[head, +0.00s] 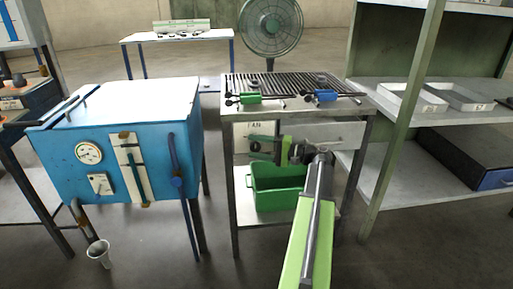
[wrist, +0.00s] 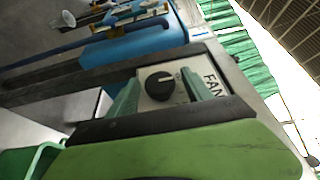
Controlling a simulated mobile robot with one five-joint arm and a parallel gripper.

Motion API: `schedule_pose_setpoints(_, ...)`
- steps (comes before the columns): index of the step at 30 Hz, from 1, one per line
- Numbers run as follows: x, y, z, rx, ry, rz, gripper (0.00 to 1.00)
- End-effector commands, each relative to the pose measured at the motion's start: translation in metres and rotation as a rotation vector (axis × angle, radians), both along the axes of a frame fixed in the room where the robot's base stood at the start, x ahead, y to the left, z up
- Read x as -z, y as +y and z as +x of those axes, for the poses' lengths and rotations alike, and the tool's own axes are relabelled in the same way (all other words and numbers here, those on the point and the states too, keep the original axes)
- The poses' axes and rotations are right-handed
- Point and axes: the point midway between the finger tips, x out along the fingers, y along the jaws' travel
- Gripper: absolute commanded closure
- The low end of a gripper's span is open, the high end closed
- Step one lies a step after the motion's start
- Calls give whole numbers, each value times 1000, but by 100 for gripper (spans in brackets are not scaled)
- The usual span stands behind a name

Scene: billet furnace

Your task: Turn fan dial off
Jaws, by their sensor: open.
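The fan dial (wrist: 160,86) is a round black knob on a pale panel marked FAN (wrist: 212,80). A short white mark on the dial points toward the panel's small print, which is too small to read. In the wrist view the green fingers of my gripper (wrist: 160,76) stand apart, one on each side of the dial. I cannot tell whether they touch it. In the head view my gripper (head: 262,151) is at the front of the grill-topped table, just below the FAN label (head: 252,126), and mostly hides the dial.
A green bin (head: 276,190) stands on the shelf below my gripper. The blue furnace (head: 115,135) is at left, with a lever on its front. A metal shelf with trays (head: 412,99) is at right. The standing fan (head: 270,27) is behind the table.

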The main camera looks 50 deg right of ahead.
Motion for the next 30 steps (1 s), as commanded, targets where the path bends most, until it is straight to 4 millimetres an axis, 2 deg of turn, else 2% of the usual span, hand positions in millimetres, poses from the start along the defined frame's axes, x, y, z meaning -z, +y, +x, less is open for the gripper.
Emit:
schedule_pose_setpoints(7,0,0,1,0,0,0,41)
schedule_pose_setpoints(18,0,0,0,1,0,0,90)
schedule_pose_setpoints(21,0,0,0,1,0,0,100)
schedule_pose_setpoints(22,0,-4,1,1,0,0,100)
schedule_pose_setpoints(30,-4,-1,0,3,26,-32,100)
